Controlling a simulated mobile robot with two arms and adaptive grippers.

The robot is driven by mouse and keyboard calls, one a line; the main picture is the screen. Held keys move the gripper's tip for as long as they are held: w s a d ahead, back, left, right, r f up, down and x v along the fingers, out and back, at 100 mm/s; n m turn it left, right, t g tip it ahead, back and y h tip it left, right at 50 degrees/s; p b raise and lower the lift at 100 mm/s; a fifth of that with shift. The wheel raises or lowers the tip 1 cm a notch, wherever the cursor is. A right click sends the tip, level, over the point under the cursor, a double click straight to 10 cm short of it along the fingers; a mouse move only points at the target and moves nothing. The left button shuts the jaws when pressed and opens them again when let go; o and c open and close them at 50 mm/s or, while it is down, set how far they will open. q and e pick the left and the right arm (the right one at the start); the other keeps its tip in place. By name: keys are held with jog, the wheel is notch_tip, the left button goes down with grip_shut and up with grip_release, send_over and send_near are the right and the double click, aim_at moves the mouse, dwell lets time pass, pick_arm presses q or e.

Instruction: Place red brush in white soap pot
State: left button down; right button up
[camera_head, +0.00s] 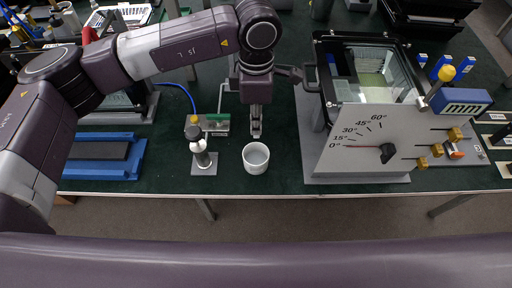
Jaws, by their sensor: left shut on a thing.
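The white soap pot (256,166) stands upright near the front edge of the green table, open at the top. My left gripper (256,132) points down just behind and above the pot, apart from it. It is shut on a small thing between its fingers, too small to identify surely. I cannot make out a red brush clearly anywhere. My right gripper is out of view.
A bottle on a grey stand (204,165) is left of the pot. A large grey box with an angle dial (345,160) stands to the right. A blue tray (130,165) lies at the left. Bare green table (285,178) lies between pot and box.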

pick_arm(q)
notch_tip(320, 180, down, 12)
jog(key=shift+f+p, duration=0.2)
jog(key=shift+p, duration=1.05)
jog(key=shift+f, duration=0.35)
jog(key=shift+f+b, duration=0.55)
jog(key=shift+b, duration=0.2)
jog(key=c, duration=1.9)
grip_release()
jog(key=shift+r, duration=0.1)
